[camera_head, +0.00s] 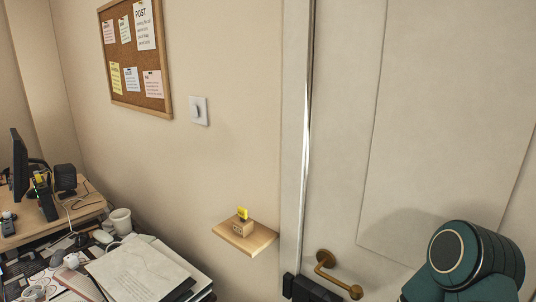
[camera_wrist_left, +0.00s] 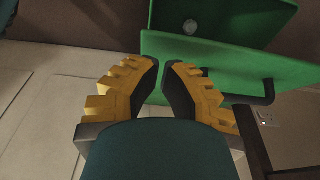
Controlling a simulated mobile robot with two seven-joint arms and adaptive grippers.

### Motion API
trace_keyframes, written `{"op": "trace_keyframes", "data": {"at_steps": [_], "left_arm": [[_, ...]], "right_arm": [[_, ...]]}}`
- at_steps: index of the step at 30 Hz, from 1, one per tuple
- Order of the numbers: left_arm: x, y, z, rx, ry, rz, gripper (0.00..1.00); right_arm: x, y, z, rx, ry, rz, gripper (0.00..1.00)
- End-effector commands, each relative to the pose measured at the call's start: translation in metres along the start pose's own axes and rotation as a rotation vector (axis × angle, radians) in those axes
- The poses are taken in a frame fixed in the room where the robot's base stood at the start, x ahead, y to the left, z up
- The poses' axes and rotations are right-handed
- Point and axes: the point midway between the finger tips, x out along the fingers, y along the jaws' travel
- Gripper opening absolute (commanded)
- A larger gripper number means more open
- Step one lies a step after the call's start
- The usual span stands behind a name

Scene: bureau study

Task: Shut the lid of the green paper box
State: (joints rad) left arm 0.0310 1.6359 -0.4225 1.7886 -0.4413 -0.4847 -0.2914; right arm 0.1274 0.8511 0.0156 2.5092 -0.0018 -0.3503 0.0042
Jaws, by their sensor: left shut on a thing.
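In the left wrist view, a green paper box shows as two green panels. The nearer panel (camera_wrist_left: 235,68), with a dark bar handle (camera_wrist_left: 258,98), reaches down to my fingertips. The other panel (camera_wrist_left: 215,16) lies behind it at the top, with a small round pale piece on it. I take the nearer panel to be the lid, but cannot be sure. My left gripper (camera_wrist_left: 163,70) is shut on this panel's near left edge, with its yellow fingers on either side. The box and both grippers are out of the head view.
In the head view, a cluttered desk (camera_head: 85,219) with papers (camera_head: 138,272) and a mug (camera_head: 121,221) stands at left. A small wooden shelf (camera_head: 247,238) juts from the wall beside a door with a brass handle (camera_head: 338,276).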

Motion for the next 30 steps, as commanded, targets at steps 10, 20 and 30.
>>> {"op": "trace_keyframes", "data": {"at_steps": [10, 20, 30], "left_arm": [[0.008, 0.0, 0.003, -0.001, 0.0, 0.0, 0.0], [0.03, 0.0, 0.013, -0.001, 0.0, 0.0, 0.0], [0.052, 0.0, 0.024, -0.001, 0.0, 0.0, 0.0]], "right_arm": [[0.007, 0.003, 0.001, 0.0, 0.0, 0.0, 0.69], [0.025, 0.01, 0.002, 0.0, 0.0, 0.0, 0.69], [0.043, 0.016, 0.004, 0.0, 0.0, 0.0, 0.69]]}}
